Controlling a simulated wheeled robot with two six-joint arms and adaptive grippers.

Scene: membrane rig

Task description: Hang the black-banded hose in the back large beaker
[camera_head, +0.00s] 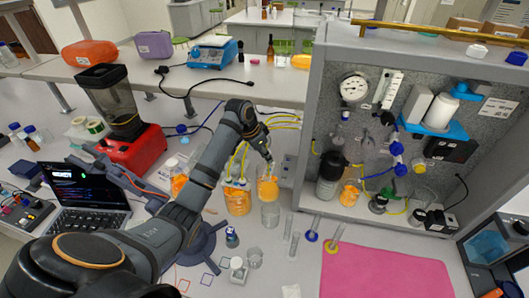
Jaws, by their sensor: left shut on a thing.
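My left gripper (268,160) points down above the orange-filled beakers, its fingers shut on a thin hose. The hose is small here, and I cannot make out a black band on it. A large beaker with orange liquid (267,190) stands right below the fingertips, at the back. Another large orange beaker (237,201) stands to its left, with yellow hoses (238,160) coming down to it. A clear beaker (270,215) stands in front of the back one. I cannot tell whether the held hose's end is inside the back beaker. My right gripper is out of view.
The grey rig panel (318,120) with gauge and bottles rises to the right. A red blender (130,147) and laptop (88,195) stand left.

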